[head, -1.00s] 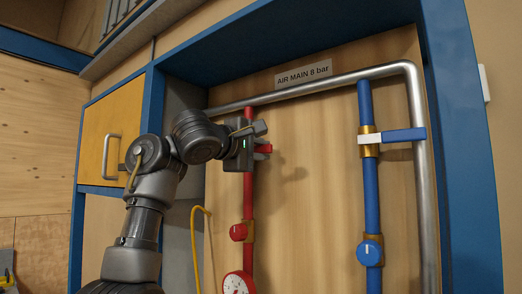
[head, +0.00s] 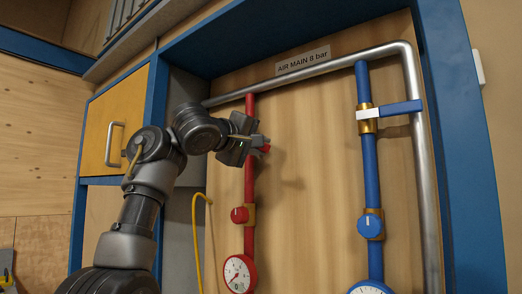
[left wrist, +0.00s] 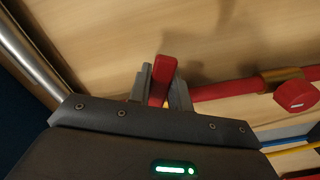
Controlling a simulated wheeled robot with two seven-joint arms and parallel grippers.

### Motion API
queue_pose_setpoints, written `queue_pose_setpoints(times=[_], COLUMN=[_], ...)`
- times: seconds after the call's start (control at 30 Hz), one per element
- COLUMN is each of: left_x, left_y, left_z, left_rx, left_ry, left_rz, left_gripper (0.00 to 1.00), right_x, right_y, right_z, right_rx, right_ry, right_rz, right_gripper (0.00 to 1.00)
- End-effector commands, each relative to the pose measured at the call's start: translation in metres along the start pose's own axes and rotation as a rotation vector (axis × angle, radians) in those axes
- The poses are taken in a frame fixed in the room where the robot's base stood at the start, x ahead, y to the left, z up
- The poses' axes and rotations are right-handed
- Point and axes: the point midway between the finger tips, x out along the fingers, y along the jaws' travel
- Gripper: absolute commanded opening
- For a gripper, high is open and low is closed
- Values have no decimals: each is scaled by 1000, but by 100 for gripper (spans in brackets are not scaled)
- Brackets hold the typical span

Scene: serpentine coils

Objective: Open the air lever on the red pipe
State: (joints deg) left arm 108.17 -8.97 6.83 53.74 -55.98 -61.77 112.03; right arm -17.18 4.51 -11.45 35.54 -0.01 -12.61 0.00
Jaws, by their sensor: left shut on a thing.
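The red pipe (head: 250,178) runs down the wooden back panel, and crosses the left wrist view (left wrist: 228,90). My left gripper (head: 262,143) is at its upper part, shut on the red air lever (head: 265,148). In the left wrist view the red lever (left wrist: 162,82) stands between the two grey fingers of the gripper (left wrist: 161,90). In the head view the lever's tip sticks out to the right of the pipe. The gripper hides the lever's base and the valve body. My right gripper is not in view.
A blue pipe (head: 369,180) with a crosswise blue lever (head: 401,108) stands to the right. A red knob (head: 239,215) and gauge (head: 239,273) lie below the gripper. A steel pipe (head: 340,79) runs above, and a yellow hose (head: 196,235) hangs left.

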Motion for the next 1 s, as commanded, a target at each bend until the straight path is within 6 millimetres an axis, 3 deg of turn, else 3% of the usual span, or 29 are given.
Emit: queue_pose_setpoints(times=[0.3,0.83,0.87,1.0], left_x=[0,0,0,0], left_y=[-10,-10,-10,-10], left_z=[0,-1,-1,-1], left_rx=[131,159,159,158], left_ry=[0,0,0,0], left_rz=[-1,0,0,0], left_gripper=[0,0,21,39], right_x=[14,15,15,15], right_y=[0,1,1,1], right_z=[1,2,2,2], right_rx=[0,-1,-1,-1], right_ry=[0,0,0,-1], right_rz=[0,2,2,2], right_gripper=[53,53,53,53])
